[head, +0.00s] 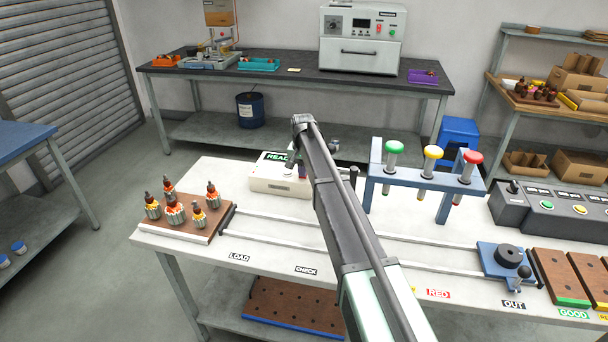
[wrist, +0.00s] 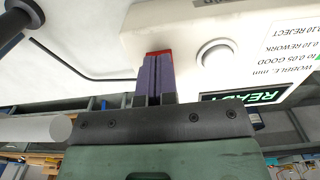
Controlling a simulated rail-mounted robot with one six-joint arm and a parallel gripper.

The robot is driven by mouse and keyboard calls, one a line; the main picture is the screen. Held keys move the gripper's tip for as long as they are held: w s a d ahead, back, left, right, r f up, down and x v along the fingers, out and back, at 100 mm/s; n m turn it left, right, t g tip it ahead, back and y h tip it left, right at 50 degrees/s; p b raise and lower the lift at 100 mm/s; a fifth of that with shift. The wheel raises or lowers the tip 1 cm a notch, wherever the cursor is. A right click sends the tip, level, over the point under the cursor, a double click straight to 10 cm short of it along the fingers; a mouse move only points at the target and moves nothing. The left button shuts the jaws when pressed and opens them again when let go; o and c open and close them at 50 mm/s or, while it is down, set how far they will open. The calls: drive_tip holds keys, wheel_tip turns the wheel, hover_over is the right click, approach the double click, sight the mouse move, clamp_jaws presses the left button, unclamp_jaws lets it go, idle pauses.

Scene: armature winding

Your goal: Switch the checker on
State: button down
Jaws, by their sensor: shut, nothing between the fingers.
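The checker (head: 272,182) is a cream-white box on the white bench, left of my arm. Its dark display reads READY in green. In the wrist view the checker (wrist: 250,22) appears upside down, with a round white button (wrist: 215,53), the READY display (wrist: 245,96) and printed wobble limits. My gripper (wrist: 157,62) is shut and empty. Its tips overlap a small red part (wrist: 158,53) beside the round button. I cannot tell whether they touch it. In the head view my arm hides most of the gripper and part of the checker.
A board with several armatures (head: 176,205) stands left of the checker. Rails (head: 410,240) cross the bench. A blue fixture (head: 506,258) and a grey control box (head: 550,212) stand further right.

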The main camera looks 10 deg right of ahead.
drive_tip(key=shift+r+p, duration=3.6)
drive_tip(key=shift+f, duration=0.1)
